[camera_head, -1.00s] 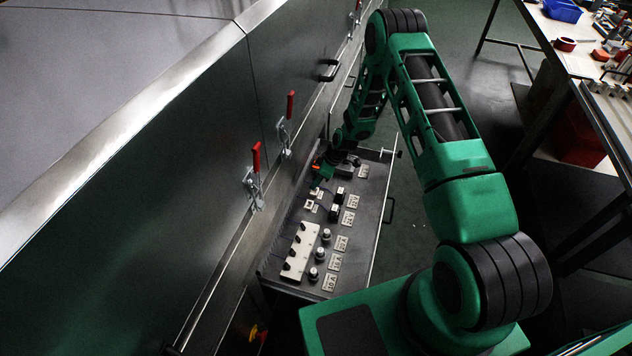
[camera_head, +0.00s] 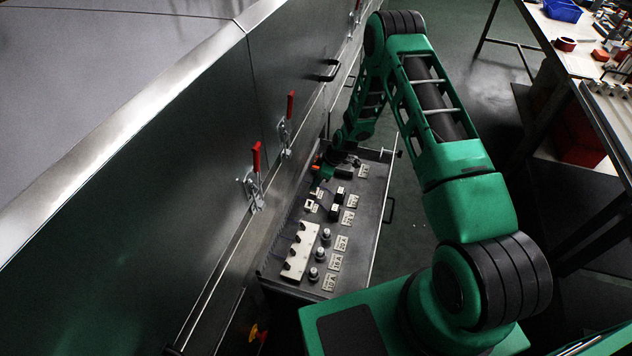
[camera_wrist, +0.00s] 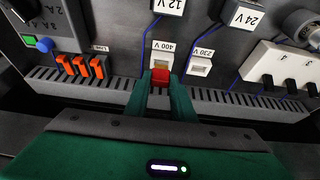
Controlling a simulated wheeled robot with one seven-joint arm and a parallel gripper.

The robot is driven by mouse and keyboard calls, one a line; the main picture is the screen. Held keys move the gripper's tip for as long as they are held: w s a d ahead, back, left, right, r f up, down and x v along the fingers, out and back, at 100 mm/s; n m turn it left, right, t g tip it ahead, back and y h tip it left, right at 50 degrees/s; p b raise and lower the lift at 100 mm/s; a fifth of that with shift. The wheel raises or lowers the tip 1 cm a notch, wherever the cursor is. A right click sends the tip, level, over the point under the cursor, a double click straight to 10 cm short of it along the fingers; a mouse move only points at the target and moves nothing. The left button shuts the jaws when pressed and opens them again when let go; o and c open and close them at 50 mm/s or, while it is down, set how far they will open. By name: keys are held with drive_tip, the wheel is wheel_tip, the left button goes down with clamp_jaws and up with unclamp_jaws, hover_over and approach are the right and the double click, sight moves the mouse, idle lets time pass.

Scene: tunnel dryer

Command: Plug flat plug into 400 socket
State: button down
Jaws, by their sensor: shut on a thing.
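My gripper (camera_wrist: 162,92) is shut on a red plug (camera_wrist: 160,77) in the wrist view. The plug is at the lower edge of the white socket labelled 400 V (camera_wrist: 161,58); a brownish strip shows in the socket just beyond the plug. I cannot tell whether the plug touches or enters the socket. The plug's front end is hidden. The similar 230 V socket (camera_wrist: 199,67) is to the right. In the head view my gripper (camera_head: 318,184) is over the far left part of the panel, and the plug cannot be made out there.
Orange-red blocks (camera_wrist: 80,66) stand left of the socket. A white switch strip (camera_wrist: 275,66) is at the right. A slotted grey duct (camera_wrist: 240,104) runs along the panel near my fingers. In the head view, the dryer's steel wall (camera_head: 190,190) borders the panel's left side.

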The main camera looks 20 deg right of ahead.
drive_tip(key=shift+f, duration=0.95)
drive_tip(key=c, duration=1.4)
unclamp_jaws()
drive_tip(key=shift+c, duration=0.2)
drive_tip(key=v, duration=1)
drive_tip(key=shift+r, duration=0.35)
drive_tip(key=shift+d, duration=0.1)
